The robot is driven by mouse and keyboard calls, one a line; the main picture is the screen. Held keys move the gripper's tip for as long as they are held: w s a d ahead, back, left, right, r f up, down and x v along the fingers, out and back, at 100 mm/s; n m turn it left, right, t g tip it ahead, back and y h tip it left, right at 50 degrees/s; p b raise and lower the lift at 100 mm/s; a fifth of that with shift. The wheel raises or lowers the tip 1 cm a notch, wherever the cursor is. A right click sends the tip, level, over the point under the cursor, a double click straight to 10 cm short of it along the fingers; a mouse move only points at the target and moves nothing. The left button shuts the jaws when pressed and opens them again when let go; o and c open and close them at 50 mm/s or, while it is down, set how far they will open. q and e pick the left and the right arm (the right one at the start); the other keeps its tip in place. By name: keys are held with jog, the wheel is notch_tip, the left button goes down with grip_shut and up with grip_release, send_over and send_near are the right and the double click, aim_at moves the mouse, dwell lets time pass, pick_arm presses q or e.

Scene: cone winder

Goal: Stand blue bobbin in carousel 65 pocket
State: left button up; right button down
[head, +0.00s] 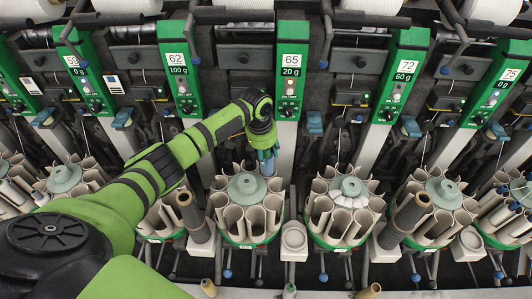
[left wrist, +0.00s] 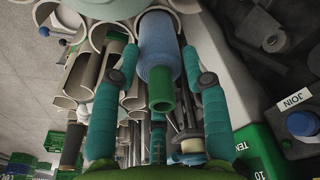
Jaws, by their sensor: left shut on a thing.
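The blue bobbin (left wrist: 157,50), with a green tube end, lies between the two teal fingers of my left gripper (left wrist: 160,66) in the left wrist view. My left gripper (head: 267,158) is shut on it. In the head view it is at the back right of the carousel (head: 246,188) below the panel marked 65 (head: 291,62). The bobbin's far end reaches the pale curved pocket rims at the top of the left wrist view. I cannot tell how deep it sits in a pocket. My right gripper is not in view.
Neighbouring carousels (head: 345,205) stand close on both sides, with several pale curved pockets each. Green panels marked 62 (head: 177,63) and 72 (head: 402,70) rise behind. A grey housing with a JOIN label (left wrist: 296,98) is right of the gripper.

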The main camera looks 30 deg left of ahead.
pick_arm(q)
jog(key=shift+f+b, duration=1.15)
jog(key=shift+f, duration=1.05)
jog(key=shift+f+b, duration=0.4)
jog(key=shift+f, duration=0.45)
jog(key=o, duration=1.1)
jog(key=shift+s, duration=0.1)
jog(key=shift+r, duration=0.15)
jog(key=r, duration=0.4)
jog(key=s+r, duration=0.1)
jog(key=r, duration=0.6)
jog(key=shift+s+a+r, duration=0.35)
